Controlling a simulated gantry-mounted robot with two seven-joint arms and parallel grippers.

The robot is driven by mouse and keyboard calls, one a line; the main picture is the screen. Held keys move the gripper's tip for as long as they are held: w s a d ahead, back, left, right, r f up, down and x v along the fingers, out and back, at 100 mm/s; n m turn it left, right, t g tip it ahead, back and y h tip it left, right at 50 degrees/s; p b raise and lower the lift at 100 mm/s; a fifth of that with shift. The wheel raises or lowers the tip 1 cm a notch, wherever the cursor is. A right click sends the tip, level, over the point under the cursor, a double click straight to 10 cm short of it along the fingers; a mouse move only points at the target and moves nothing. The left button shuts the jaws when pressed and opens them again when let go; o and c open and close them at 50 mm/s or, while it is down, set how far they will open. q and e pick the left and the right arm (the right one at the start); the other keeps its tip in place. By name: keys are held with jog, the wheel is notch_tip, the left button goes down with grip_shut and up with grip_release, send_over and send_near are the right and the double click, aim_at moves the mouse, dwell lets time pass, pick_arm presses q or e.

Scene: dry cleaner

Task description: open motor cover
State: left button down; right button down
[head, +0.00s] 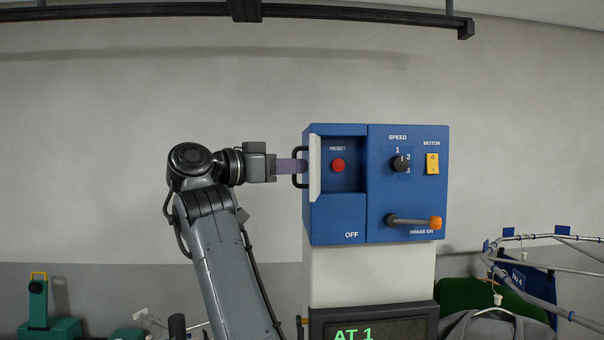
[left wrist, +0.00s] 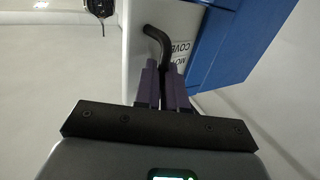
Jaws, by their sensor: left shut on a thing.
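The blue control box (head: 408,210) stands in front of me. Its white motor cover (head: 315,168) shows nearly edge-on, swung out at the left of a recess with a red reset button (head: 338,166). In the left wrist view the cover (left wrist: 137,20) bears partly hidden upside-down lettering. A black bar handle (head: 294,152) is on the cover's left face. My left gripper (head: 299,166) reaches in from the left, its purple fingers shut on this handle (left wrist: 156,35). My right gripper is not in view.
The box front has a speed knob (head: 399,163), a yellow motor switch (head: 432,163) and an orange-tipped brake lever (head: 435,223). A display (head: 375,329) sits below. A rail with hangers (head: 548,275) is at the right.

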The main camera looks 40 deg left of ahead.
pick_arm(q)
jog(key=shift+w+f, duration=0.3)
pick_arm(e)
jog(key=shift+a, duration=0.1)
pick_arm(q)
jog(key=c, duration=1.2)
grip_release()
jog(key=shift+w+r, duration=0.1)
jog(key=shift+w, duration=0.05)
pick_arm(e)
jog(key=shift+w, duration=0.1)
pick_arm(q)
jog(key=shift+s+r, duration=0.15)
jog(key=shift+s, duration=0.05)
jog(key=shift+s, duration=0.1)
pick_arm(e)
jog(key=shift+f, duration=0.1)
